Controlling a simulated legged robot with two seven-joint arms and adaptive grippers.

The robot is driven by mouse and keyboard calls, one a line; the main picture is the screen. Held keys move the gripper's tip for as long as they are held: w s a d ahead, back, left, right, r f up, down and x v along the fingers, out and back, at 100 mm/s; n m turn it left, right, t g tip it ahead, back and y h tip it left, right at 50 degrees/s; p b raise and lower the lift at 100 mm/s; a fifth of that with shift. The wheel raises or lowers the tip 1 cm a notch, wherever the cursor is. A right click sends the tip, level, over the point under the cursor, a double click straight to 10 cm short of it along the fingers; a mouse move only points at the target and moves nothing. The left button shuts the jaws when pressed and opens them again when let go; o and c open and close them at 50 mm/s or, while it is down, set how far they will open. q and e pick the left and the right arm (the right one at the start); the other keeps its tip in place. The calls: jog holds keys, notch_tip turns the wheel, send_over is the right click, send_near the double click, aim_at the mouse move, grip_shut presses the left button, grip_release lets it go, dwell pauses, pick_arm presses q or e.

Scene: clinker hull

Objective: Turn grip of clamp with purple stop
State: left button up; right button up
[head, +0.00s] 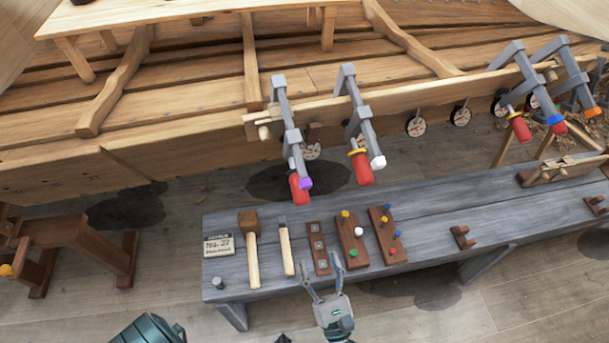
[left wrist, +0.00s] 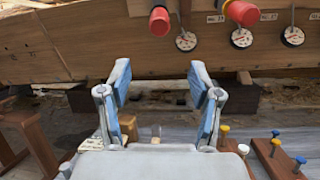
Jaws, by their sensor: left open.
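The clamp with the purple stop (head: 306,183) hangs on the hull plank edge, the leftmost of the clamps. Its red grip (head: 295,190) points down toward the bench. In the left wrist view a red grip (left wrist: 160,22) at top centre appears to be the same one; its purple stop does not show there. My left gripper (head: 321,269) is open and empty, over the front edge of the bench, below and apart from the grip. Its two fingers stand spread in the left wrist view (left wrist: 158,82). My right gripper is not in view.
A neighbouring clamp with a white stop (head: 378,161) hangs close on the right; more clamps (head: 518,128) are farther right. Round gauges (head: 415,127) line the hull.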

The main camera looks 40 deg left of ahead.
aim_at(300, 193)
pick_arm(q)
jog(key=x, duration=1.4)
jog(key=shift+s+a, duration=0.2)
jog(key=shift+a, duration=0.5)
jog(key=shift+w+d+r, duration=0.2)
jog(key=shift+w+r, duration=0.55)
jog(key=shift+w, duration=0.05)
jog(key=shift+w+r, duration=0.1)
jog(key=shift+a, duration=0.4)
jog(key=shift+a+f, duration=0.25)
jog(key=shift+a, duration=0.45)
jog(key=c, duration=0.4)
jog(key=shift+a, duration=0.1)
jog(key=c, duration=0.7)
jog(key=shift+w+d, duration=0.1)
jog(key=shift+d, duration=0.3)
jog(key=shift+c, duration=0.2)
jog(key=shift+d+r, duration=0.1)
jog(key=shift+d, duration=0.05)
